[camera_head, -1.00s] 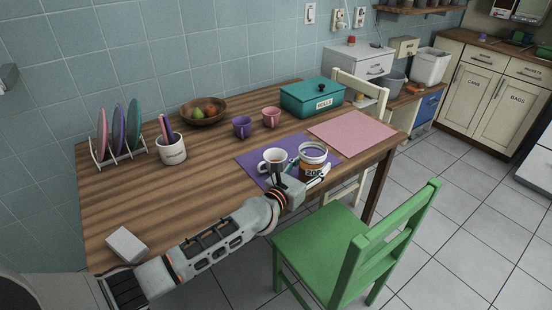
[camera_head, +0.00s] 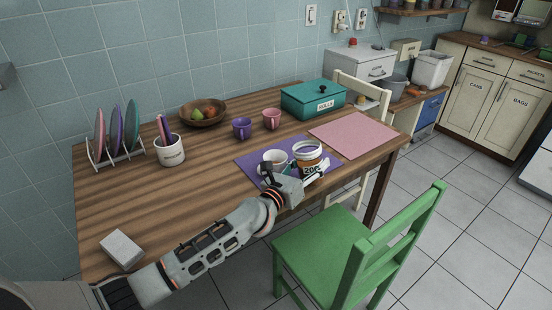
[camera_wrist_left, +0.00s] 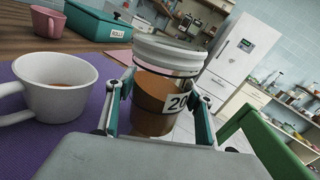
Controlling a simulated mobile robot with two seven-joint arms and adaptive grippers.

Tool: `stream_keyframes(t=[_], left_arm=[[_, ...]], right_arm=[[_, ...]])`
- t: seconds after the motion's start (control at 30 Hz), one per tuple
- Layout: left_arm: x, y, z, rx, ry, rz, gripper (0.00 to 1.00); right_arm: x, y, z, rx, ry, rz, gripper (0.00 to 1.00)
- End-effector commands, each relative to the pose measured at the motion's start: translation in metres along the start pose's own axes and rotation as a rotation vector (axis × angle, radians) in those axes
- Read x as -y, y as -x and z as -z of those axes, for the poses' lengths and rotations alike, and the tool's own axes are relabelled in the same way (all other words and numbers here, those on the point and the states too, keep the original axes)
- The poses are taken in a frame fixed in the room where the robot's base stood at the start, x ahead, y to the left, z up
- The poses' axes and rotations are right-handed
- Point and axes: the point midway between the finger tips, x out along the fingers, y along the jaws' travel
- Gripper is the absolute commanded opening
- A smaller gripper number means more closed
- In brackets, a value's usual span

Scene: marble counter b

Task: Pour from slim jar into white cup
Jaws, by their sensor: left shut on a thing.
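The slim jar (camera_head: 307,158), clear with a pale rim, brown contents and a white label, is in my left gripper (camera_head: 298,178) over the purple mat's right part. The left wrist view shows the jar (camera_wrist_left: 155,93) between both fingers, slightly tilted in that picture. My left gripper is shut on it. The white cup (camera_head: 272,160) stands upright on the purple mat, just left of the jar and apart from it. In the left wrist view the cup (camera_wrist_left: 62,105) has its handle to the left and something brown low inside. My right gripper is not in view.
A purple mug (camera_head: 242,128), a pink mug (camera_head: 272,118) and a teal box (camera_head: 312,100) stand farther back. A pink mat (camera_head: 352,134) lies bare to the right. A green chair (camera_head: 370,245) stands at the front edge. The table's left middle is clear.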

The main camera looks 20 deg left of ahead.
Motion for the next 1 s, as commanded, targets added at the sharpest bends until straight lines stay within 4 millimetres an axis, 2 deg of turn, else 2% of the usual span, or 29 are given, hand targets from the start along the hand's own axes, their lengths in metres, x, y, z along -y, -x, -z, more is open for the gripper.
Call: stream_keyframes(t=[0.2, 0.33, 0.5, 0.7, 1.0], left_arm=[[-0.005, 0.000, -0.003, 0.016, 0.107, 0.002, 0.17], [-0.005, 0.000, -0.019, 0.031, 0.170, 0.004, 0.17], [-0.009, 0.001, -0.021, 0.034, 0.256, 0.001, 0.17], [-0.012, 0.001, -0.039, 0.054, 0.353, 0.005, 0.17], [-0.013, 0.002, -0.045, 0.062, 0.430, 0.005, 0.17]], right_arm=[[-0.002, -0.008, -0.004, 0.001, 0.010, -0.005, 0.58], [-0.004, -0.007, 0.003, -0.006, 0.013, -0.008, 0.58], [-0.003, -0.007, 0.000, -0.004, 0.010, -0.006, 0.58], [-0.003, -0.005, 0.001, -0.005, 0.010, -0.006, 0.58], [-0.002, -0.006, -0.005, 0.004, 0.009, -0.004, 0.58]])
